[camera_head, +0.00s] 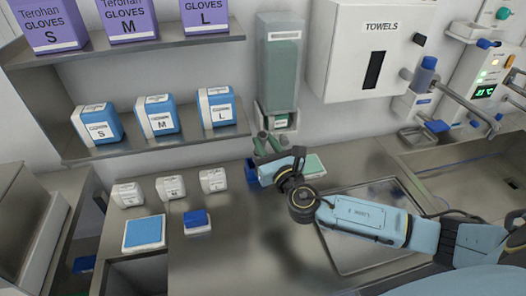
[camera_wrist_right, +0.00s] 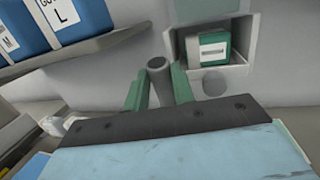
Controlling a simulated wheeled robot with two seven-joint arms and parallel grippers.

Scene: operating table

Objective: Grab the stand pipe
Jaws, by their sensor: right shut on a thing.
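The stand pipe (camera_wrist_right: 158,82) is a grey, round upright tube in the right wrist view. It stands between the two green fingers of my right gripper (camera_wrist_right: 158,72), which are shut on it. In the head view my right gripper (camera_head: 267,143) is at the back of the steel counter, below the tall wall dispenser. The pipe is mostly hidden there by the gripper and wrist, and I cannot tell whether its foot touches the counter. My left gripper is not in view.
Shelves with boxes (camera_head: 158,115) stand at the left. A wall dispenser (camera_head: 279,75) hangs close behind the gripper. A towel box (camera_head: 370,50) and sink (camera_head: 475,165) are at the right. A steel tray (camera_head: 345,255) lies under my right arm. Front counter space is clear.

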